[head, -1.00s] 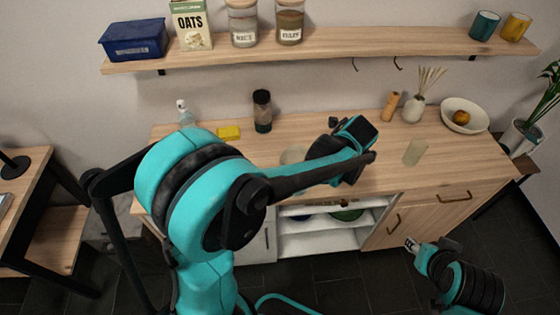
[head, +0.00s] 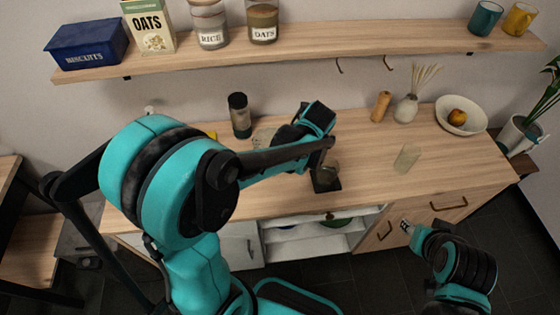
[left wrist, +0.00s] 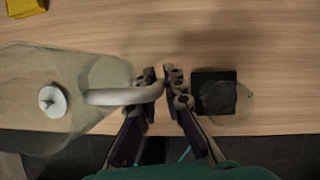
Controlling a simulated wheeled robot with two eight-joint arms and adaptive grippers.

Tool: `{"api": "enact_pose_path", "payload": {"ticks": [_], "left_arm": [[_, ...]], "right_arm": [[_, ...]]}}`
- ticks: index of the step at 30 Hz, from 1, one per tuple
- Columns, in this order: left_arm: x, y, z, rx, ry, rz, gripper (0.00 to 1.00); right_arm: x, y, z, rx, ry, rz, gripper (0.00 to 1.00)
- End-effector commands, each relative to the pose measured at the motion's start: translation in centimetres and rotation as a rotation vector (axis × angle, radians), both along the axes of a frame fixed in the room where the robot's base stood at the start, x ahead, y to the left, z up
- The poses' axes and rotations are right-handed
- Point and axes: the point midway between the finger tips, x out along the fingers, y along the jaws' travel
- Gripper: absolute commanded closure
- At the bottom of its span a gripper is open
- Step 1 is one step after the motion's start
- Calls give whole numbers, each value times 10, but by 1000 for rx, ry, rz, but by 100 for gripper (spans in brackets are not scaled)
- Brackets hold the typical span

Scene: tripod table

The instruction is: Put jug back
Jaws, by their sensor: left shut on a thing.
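A clear glass jug (left wrist: 100,75) with a white round knob or lid fills the left of the left wrist view. Its pale handle (left wrist: 122,96) points right to my left gripper (left wrist: 165,85), which is shut on it. In the head view only a pale part of the jug (head: 264,136) shows behind my left arm. A small black square (left wrist: 213,91) with a clear glass on it is just right of the gripper; it also shows in the head view (head: 326,184). My right gripper (head: 406,226) is low, in front of the cabinet; its finger gap is unclear.
Another clear glass (head: 406,157) stands on the right of the wooden counter (head: 450,165). A dark bottle (head: 239,115), a yellow sponge (left wrist: 25,8), a reed vase (head: 405,108) and a bowl (head: 462,116) stand toward the back. A shelf (head: 330,50) hangs above.

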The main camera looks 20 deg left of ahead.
Motion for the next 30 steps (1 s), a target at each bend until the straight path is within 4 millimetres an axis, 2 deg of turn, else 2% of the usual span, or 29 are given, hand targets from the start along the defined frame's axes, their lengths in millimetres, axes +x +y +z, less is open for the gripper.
{"api": "enact_pose_path", "payload": {"ticks": [3, 9, 14, 21, 30], "left_arm": [[-5, 25, -17, 0, 0, 5, 100], [-9, 45, -28, 0, 0, 1, 100], [-9, 47, -37, 0, 0, -1, 100], [-8, 46, -69, 0, 0, -1, 100], [-9, 46, -70, 0, 0, 0, 100]], "right_arm": [[0, 0, -9, 0, 0, 0, 61], [0, 0, -13, 0, 0, 0, 61], [0, 0, -18, 0, 0, 0, 61], [0, 0, -32, 0, 0, 0, 61], [0, 0, -32, 0, 0, 0, 61]]}}
